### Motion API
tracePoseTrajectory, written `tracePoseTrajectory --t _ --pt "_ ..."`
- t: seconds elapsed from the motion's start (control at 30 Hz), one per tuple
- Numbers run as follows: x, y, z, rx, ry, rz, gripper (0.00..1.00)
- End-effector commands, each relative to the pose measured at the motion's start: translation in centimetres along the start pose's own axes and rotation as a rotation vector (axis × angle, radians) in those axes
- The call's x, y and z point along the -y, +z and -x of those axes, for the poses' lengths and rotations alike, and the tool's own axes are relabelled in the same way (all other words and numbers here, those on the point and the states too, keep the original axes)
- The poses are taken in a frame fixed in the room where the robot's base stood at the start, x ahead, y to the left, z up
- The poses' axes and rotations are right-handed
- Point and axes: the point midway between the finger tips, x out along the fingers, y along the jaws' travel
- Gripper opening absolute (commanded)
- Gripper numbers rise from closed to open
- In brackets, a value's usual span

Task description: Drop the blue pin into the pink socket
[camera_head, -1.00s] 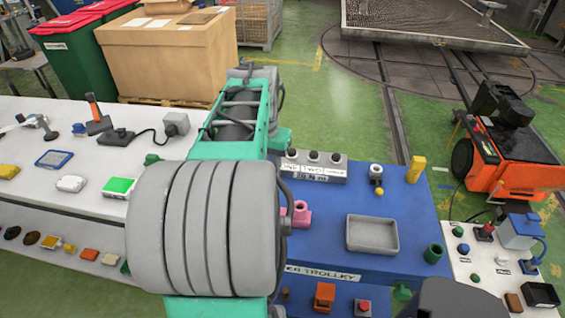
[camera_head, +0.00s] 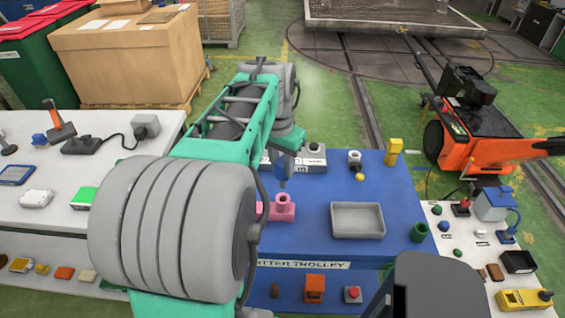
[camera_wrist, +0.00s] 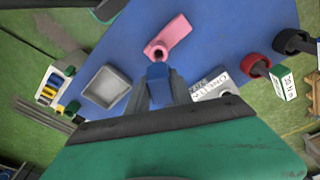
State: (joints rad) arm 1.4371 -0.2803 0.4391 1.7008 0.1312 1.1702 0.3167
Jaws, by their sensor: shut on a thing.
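My gripper (camera_wrist: 158,90) is shut on the blue pin (camera_wrist: 157,71), whose blue end shows between the fingers in the wrist view. In the head view the pin (camera_head: 283,168) hangs over the blue trolley top, above the pink socket. The pink socket (camera_head: 284,206) is a short upright tube with a pink block to its left. In the wrist view the socket's round mouth (camera_wrist: 157,51) lies just beyond the pin's end, with a visible gap in the picture. The pin's lower tip appears clear of the socket; exact alignment is hard to tell.
A grey tray (camera_head: 358,234) stands right of the socket on the blue trolley (camera_head: 318,190). A green cup (camera_head: 419,232) and a yellow block (camera_head: 394,150) stand near the right edge. A grey labelled box (camera_head: 312,158) sits behind the pin. My arm covers the trolley's left side.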

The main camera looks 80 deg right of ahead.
Motion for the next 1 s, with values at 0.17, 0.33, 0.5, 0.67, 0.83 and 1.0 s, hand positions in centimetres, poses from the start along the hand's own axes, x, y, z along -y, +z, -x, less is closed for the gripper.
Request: tracePoseTrajectory --t 0.17,0.33,0.5,0.67,0.83,1.0 --pt "0.1 0.3 -2.5 -0.001 -0.001 0.002 0.00" --pt "0.1 0.4 -3.4 -0.001 -0.001 0.002 0.00" --pt "0.1 0.4 -3.3 -0.001 -0.001 0.002 0.00" --pt "0.1 0.4 -3.3 -0.001 -0.001 0.002 0.00" --pt "0.1 0.4 -3.4 -0.001 -0.001 0.002 0.00" --pt "0.1 0.4 -3.3 -0.001 -0.001 0.002 0.00"
